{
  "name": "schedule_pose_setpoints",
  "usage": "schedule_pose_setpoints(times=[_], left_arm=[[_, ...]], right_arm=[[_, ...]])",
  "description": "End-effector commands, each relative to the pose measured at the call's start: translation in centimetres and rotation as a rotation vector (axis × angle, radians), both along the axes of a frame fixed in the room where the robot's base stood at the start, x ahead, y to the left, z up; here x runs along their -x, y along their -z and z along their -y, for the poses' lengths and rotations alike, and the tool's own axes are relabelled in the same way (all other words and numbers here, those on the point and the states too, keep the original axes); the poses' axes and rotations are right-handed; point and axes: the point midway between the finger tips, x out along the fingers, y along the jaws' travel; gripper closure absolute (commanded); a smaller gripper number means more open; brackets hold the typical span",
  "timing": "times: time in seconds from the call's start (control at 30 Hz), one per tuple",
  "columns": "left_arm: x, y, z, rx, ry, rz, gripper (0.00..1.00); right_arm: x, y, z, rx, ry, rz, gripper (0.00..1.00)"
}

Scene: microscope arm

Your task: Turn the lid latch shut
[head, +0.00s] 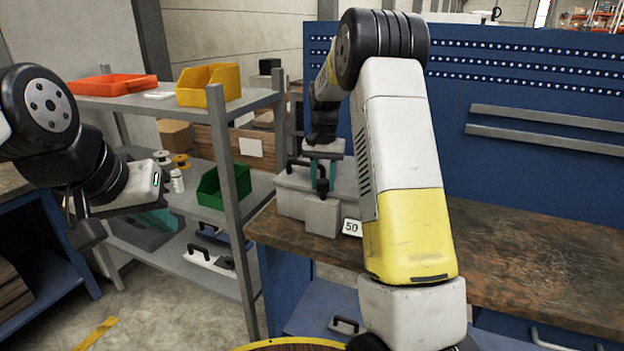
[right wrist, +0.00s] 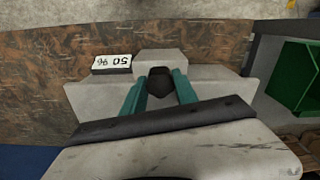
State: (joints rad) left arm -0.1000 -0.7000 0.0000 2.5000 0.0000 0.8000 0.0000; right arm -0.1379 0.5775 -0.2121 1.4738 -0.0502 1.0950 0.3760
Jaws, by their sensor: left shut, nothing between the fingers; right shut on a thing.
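A light grey case (head: 290,205) stands at the left end of the wooden workbench; it also shows in the right wrist view (right wrist: 88,95). The dark latch knob (head: 322,186) sits at its front, above a protruding grey block. My right gripper (head: 322,178) points down at the case, its teal fingers on either side of the knob. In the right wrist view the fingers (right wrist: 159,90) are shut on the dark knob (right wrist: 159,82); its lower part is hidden. My left gripper (head: 158,220) is shut and empty, far left of the case before the shelf.
The bench top (head: 540,260) to the right is clear. A metal shelf (head: 240,190) with a green bin (head: 222,187), yellow bin (head: 208,84) and orange tray (head: 112,85) stands left. A blue pegboard (head: 540,150) rises behind.

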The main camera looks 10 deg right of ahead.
Motion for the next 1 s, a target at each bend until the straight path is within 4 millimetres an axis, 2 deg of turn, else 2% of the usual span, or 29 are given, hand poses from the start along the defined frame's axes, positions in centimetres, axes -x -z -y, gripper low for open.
schedule_pose_setpoints(times=[0.5, 1.0], left_arm=[[0.0, 0.0, 0.0, 0.0, 0.0, 0.0, 1.0], [0.0, 0.0, 0.0, 0.0, 0.0, 0.0, 1.0]], right_arm=[[-0.08, -0.12, 0.0, 0.0, -0.434, 0.003, 1.0], [-0.08, -0.13, -0.03, 0.0, -0.596, 0.003, 1.0]])
